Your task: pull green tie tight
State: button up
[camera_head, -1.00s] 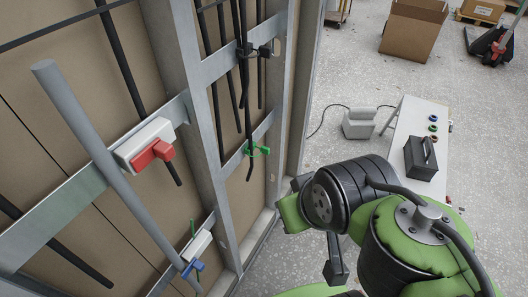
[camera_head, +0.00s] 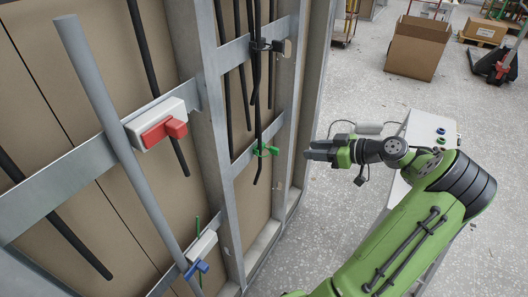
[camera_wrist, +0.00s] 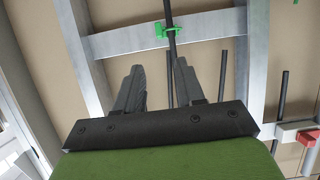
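The green tie (camera_head: 264,150) is looped around a black cable on a grey metal crossbar, in the middle of the head view. In the wrist view the green tie (camera_wrist: 167,32) shows near the top, beyond the fingers. My gripper (camera_head: 308,150) is to the right of the tie and apart from it, pointing left toward the frame. In the wrist view my gripper (camera_wrist: 158,75) has its two fingers spread with a gap between them and nothing in it.
A red-and-white bracket (camera_head: 160,125) and a blue-and-white bracket (camera_head: 200,252) hold a grey pipe (camera_head: 105,130) on the left. A dark clamp (camera_head: 268,46) sits above the tie. A cardboard box (camera_head: 418,47) stands on the floor farther back.

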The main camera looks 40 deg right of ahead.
aim_at(277, 149)
jog(key=b+x, duration=0.2)
jog(key=x, duration=1.2)
jog(key=shift+w+a+f, duration=0.15)
jog(key=shift+w+f, duration=0.05)
grip_shut()
jog(key=shift+s, duration=0.1)
